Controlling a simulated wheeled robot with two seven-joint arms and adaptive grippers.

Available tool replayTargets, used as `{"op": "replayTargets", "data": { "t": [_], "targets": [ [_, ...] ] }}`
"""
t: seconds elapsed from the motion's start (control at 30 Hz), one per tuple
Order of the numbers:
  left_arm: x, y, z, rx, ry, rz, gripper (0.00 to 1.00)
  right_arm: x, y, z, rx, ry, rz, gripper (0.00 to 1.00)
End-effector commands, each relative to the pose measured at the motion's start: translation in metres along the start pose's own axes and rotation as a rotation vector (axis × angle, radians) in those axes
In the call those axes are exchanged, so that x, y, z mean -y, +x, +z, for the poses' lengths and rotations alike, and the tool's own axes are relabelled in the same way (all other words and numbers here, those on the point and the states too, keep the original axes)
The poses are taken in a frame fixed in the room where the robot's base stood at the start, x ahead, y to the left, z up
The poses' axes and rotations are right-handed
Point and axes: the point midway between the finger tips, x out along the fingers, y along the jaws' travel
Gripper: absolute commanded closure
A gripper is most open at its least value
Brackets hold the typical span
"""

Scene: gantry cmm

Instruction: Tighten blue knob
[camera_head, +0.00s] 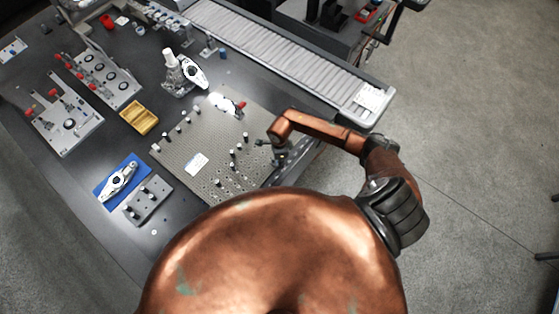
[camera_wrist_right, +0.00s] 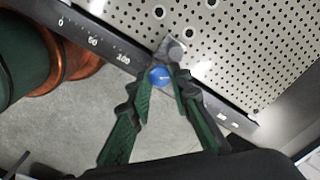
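The blue knob (camera_wrist_right: 159,76) is small and round in the right wrist view, at the edge of the perforated plate, below a grey metal fitting (camera_wrist_right: 172,50). My right gripper (camera_wrist_right: 162,80) has its two green-sided fingers on either side of the knob, with the fingertips close to it. Whether they touch it is unclear. In the head view my right gripper (camera_head: 272,146) is at the right edge of the perforated plate (camera_head: 196,145), and the knob cannot be made out there. My left gripper is not in view.
A ruled dark rail (camera_wrist_right: 95,42) runs along the plate edge in the wrist view. In the head view, several small posts stand on the plate. A yellow tray (camera_head: 139,118), a blue pad (camera_head: 107,193) and fixtures lie left. A roller conveyor (camera_head: 270,52) runs behind.

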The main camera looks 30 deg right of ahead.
Motion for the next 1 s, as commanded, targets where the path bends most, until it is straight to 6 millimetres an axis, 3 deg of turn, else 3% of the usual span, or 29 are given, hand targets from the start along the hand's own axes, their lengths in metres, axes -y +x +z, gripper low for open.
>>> {"op": "replayTargets", "data": {
  "t": [0.23, 0.67, 1.0],
  "targets": [
    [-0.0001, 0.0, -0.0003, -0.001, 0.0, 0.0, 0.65, 0.0, -0.0001, -0.0001, 0.0, 0.0, 0.0, 1.0],
    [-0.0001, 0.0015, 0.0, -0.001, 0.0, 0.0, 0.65, 0.0002, 0.0003, -0.0008, -0.002, 0.058, 0.0, 1.0],
    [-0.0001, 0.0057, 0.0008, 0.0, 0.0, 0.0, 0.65, 0.0001, 0.0006, -0.001, -0.002, 0.307, 0.0, 1.0]
  ]
}}
